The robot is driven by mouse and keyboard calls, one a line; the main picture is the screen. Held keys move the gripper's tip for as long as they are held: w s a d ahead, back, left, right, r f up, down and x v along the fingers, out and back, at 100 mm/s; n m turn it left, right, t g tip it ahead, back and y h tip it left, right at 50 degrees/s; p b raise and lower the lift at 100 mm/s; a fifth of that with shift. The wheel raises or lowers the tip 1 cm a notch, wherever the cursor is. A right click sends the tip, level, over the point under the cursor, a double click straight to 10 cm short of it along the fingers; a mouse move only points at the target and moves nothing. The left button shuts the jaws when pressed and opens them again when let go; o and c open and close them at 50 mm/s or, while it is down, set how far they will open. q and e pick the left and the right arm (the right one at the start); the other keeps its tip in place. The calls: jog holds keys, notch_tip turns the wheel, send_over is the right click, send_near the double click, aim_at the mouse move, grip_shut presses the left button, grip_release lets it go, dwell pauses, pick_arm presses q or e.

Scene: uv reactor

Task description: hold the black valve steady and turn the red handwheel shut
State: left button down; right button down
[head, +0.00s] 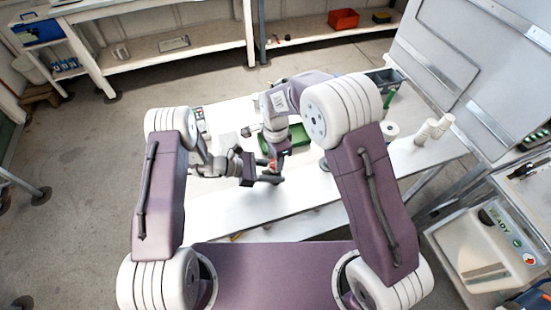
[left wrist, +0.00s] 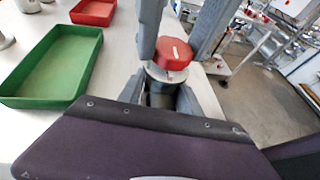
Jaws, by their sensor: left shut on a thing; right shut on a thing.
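The black valve (left wrist: 160,98) stands upright in the left wrist view, with a pale metal collar and the red handwheel (left wrist: 173,55) on top. My left gripper (left wrist: 168,100) is shut on the black valve body, a grey finger on each side. My right gripper (left wrist: 178,40) comes down from above and is shut on the red handwheel, its fingers on either side of the rim. In the head view, my left gripper (head: 268,178) and right gripper (head: 272,158) meet at the bench; only a little of the red handwheel (head: 272,165) shows, and the valve is mostly hidden.
A green tray (left wrist: 95,58) and a smaller red tray (left wrist: 93,12) lie on the white bench (head: 240,215). White cylindrical parts (head: 432,130) stand at the bench's right. A machine with a READY panel (head: 495,218) is at lower right. Shelves (head: 180,60) line the back wall.

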jog(key=c, duration=0.9)
grip_release()
notch_tip(320, 180, up, 12)
pick_arm(q)
jog(key=c, duration=0.7)
grip_release()
jog(key=shift+c, duration=0.2)
